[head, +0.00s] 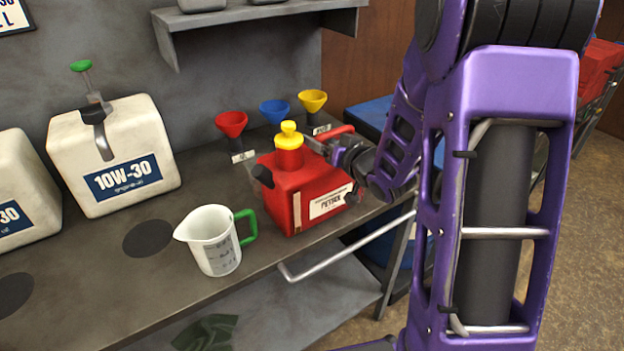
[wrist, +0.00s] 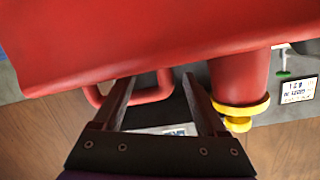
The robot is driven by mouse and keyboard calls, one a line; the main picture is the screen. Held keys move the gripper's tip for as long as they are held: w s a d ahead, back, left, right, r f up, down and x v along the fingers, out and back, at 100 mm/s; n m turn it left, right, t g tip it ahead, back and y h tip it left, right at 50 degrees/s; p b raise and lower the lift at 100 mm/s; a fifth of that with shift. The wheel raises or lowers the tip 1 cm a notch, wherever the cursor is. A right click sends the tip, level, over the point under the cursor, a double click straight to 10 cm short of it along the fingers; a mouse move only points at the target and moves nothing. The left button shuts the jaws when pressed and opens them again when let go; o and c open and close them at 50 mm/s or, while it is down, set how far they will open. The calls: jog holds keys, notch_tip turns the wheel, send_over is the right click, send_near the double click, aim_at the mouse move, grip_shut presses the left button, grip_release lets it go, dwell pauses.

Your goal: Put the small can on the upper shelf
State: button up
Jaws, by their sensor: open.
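The small can is a red petrol can (head: 308,196) with a yellow cap and a white label, upright on the workbench. Its red body (wrist: 120,40) fills the top of the wrist view, with the red handle (wrist: 150,95) below it. My gripper (wrist: 158,78) is open, its fingertips close to the can at the handle; part of the handle shows between the fingers. I cannot tell whether they touch. In the head view my gripper (head: 322,146) is beside the yellow cap, partly hidden by my wrist. The upper shelf (head: 250,14) is on the wall at the top.
A measuring jug (head: 215,250) with a green handle stands left of the can. Red (head: 231,123), blue (head: 274,110) and yellow (head: 312,101) funnels stand behind it. White oil containers (head: 125,150) are at left. A metal rail (head: 350,248) runs along the bench front.

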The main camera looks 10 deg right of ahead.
jog(key=c, duration=1.1)
grip_shut()
jog(key=shift+r, duration=0.15)
jog(key=shift+w+r, duration=0.1)
jog(key=shift+r, duration=0.05)
